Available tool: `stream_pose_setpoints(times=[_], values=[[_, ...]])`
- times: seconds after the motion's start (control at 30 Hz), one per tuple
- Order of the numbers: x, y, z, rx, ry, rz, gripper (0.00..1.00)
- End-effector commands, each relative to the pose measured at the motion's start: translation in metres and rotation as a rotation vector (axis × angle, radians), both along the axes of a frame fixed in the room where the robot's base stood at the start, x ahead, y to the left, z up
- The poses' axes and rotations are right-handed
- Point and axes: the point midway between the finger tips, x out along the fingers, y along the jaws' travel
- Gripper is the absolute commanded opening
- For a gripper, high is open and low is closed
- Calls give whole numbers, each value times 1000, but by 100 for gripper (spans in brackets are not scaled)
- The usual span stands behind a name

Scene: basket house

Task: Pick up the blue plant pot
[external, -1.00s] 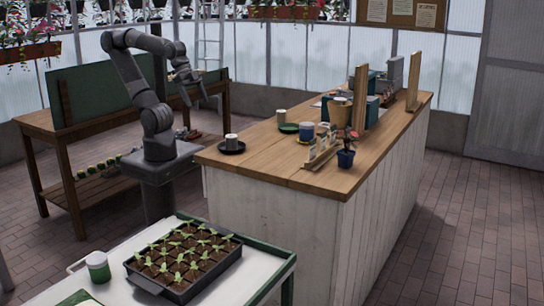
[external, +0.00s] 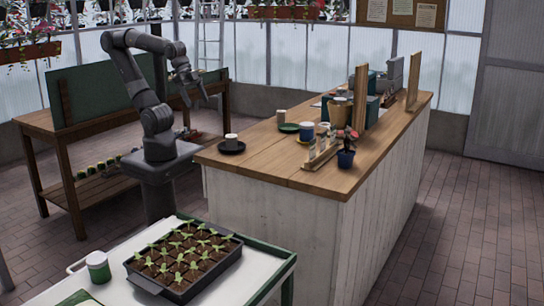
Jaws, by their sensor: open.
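The blue plant pot (external: 345,159) holds a small dark reddish plant and stands upright near the front right edge of the wooden counter (external: 265,168). My gripper (external: 203,101) is open and empty, raised in the air to the left of the counter. It is well apart from the pot, with the width of the counter between them. My arm is bent, with its upper part high and the gripper hanging down at its end.
On the counter, a small card rack (external: 318,154) stands just left of the pot. Wooden panels (external: 360,97) rise behind. A seedling tray (external: 184,262) lies in front.

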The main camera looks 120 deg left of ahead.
Motion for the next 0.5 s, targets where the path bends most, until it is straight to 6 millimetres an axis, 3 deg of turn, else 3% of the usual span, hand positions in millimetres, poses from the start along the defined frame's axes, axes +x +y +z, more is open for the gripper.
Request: stream_pose_setpoints(times=[0.33, 0.5], values=[[1, 0, 1, 0, 0, 0, 78], [25, 2, 17, 3, 9, -6, 78]])
